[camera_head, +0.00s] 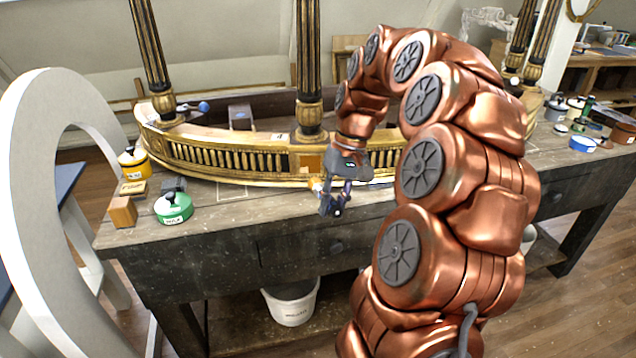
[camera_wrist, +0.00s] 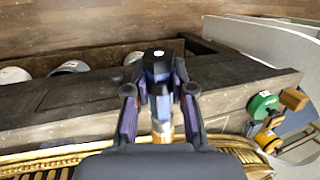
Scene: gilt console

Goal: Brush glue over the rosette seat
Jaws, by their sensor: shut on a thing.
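The gilt console (camera_head: 225,160) lies along the workbench, its curved, fluted front facing me. The rosette seat appears to be the plain orange-brown square (camera_head: 310,163) on the block below the middle column. My gripper (camera_head: 334,203) is just in front of and below that square, over the bench's front part. It is shut on a dark, blue-sided tool, seemingly the brush (camera_wrist: 159,80), which stands between the fingers in the wrist view. A small pale end shows beside the gripper, close to the gilt base; I cannot tell whether it touches. The bristles are not clear.
A green-lidded pot (camera_head: 173,208), a wooden block (camera_head: 123,212) and a yellow pot (camera_head: 133,163) stand at the bench's left end. Several pots, including a blue one (camera_head: 582,144), stand at the right. A white bucket (camera_head: 290,303) is below. Dark columns rise from the console.

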